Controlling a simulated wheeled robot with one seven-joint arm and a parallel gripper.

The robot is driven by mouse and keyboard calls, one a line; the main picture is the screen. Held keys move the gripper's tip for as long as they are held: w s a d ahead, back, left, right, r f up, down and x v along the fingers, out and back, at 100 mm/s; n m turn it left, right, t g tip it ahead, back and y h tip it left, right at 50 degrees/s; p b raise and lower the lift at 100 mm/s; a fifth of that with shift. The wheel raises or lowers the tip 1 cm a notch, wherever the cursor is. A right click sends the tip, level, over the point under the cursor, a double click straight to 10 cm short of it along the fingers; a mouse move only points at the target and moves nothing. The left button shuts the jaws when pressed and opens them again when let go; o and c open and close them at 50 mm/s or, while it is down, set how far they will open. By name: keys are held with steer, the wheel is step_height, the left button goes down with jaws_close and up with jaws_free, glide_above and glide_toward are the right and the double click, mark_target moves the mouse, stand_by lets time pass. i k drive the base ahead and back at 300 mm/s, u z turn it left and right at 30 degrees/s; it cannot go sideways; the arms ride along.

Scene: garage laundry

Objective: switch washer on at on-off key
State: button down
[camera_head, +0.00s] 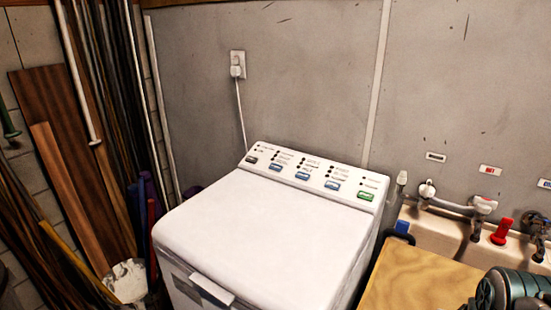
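A white top-loading washer (255,235) stands against the back wall with its lid closed. Its control panel (312,177) runs along the back edge of the top. The panel has a dark key (252,160) at the far left, several blue keys (302,176) in the middle and a green key (365,197) at the far right. The labels are too small to read, so I cannot tell which is the on-off key. My gripper is not in view.
A wall outlet (237,66) with a plug and cord is above the washer. Planks and poles (75,190) lean at the left. A sink with taps (440,236), a wooden board (420,275) and a teal machine (508,290) crowd the right. Space above the washer is clear.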

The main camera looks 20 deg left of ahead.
mark_target(250, 160)
steer(key=k, duration=0.5)
steer(key=u, duration=2.75)
steer(key=i, duration=2.15)
